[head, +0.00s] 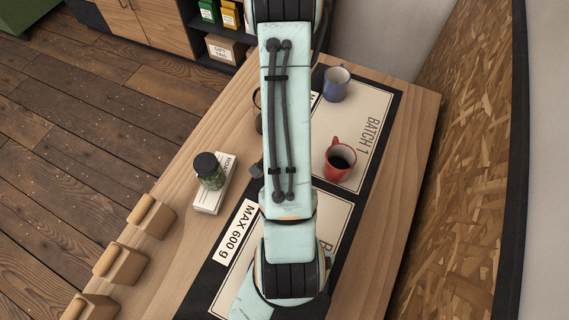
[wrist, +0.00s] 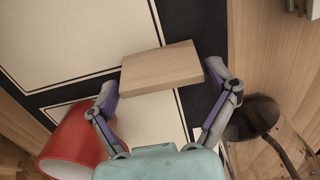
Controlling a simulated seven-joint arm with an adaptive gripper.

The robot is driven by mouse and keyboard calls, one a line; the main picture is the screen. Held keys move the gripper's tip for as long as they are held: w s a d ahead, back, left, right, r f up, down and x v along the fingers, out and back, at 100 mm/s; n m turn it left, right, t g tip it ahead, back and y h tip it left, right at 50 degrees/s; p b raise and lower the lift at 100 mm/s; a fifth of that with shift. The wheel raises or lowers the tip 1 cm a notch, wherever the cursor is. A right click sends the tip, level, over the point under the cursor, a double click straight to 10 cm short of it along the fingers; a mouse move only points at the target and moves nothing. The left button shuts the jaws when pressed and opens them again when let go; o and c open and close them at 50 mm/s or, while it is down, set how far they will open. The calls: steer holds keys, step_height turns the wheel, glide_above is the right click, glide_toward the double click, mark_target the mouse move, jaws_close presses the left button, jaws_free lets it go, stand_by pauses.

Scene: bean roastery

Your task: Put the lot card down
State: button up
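In the wrist view, my gripper (wrist: 162,82) has its two fingers on either side of a flat, light wooden piece (wrist: 162,68), which I take to be the lot card. The fingertips appear to press on its left and right edges. No writing shows on the side I see. It is over a black mat with cream panels (wrist: 60,35); I cannot tell whether it touches the mat. In the head view my own arm hides the gripper and the piece. The mat's cream BATCH 1 panel (head: 370,122) shows there.
A red mug (head: 340,160) with dark contents stands on the mat, close to my left finger in the wrist view (wrist: 75,145). A blue mug (head: 336,84) is farther back. A lidded jar (head: 210,170) stands on a white box (head: 212,200).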

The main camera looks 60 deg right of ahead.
stand_by(0.3)
step_height(320, 180, up, 12)
steer(key=w+a+r+n, duration=0.6)
steer(key=a+n, duration=0.1)
steer(key=a, duration=0.3)
steer(key=s+a+r+n, duration=0.2)
steer(key=a+n, duration=0.4)
steer(key=a, duration=0.1)
steer(key=s+a+r+n, duration=0.3)
steer(key=a+n, duration=0.3)
steer(key=a, duration=0.1)
steer(key=shift+a+y, duration=0.35)
steer(key=shift+y, duration=0.05)
steer(key=shift+w, duration=0.1)
